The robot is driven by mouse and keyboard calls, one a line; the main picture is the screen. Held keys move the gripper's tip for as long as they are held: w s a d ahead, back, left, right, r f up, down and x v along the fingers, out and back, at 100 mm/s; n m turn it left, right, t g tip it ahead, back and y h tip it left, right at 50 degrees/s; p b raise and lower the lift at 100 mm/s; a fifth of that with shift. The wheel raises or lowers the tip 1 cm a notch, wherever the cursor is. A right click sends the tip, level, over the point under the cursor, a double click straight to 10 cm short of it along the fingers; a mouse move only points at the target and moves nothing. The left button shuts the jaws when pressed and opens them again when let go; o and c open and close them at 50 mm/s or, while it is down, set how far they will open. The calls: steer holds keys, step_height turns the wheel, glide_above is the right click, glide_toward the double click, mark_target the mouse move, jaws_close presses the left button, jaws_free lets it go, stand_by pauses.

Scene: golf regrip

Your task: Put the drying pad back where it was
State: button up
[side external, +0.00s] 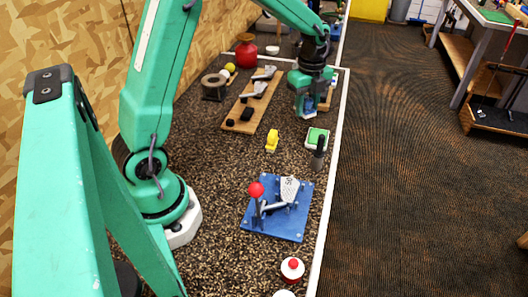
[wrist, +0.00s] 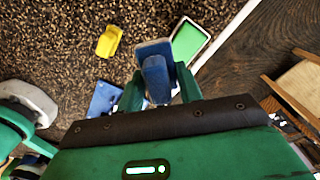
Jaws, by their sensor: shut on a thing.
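My gripper (side external: 307,107) hangs over the far right part of the bench. In the wrist view its green fingers (wrist: 158,92) are shut on a blue pad-like piece (wrist: 153,66), which I take to be the drying pad. In the side view the held piece shows only as a small blue and pale patch under the jaws.
A dark upright object (side external: 319,155) stands close to the tray. A yellow piece (side external: 272,141) is to its left. A wooden board (side external: 240,118) with several items lies further left. A blue clamp plate (side external: 290,230) with a red knob is nearer. Speckled bench around the yellow piece is clear.

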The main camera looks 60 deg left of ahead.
glide_above(287, 122)
step_height(287, 122, down, 7)
steer(key=shift+w+a, duration=0.1)
steer(key=shift+f, duration=2)
steer(key=shift+f, duration=0.15)
steer(key=o, duration=1)
step_height(287, 122, up, 12)
steer(key=shift+r, duration=0.2)
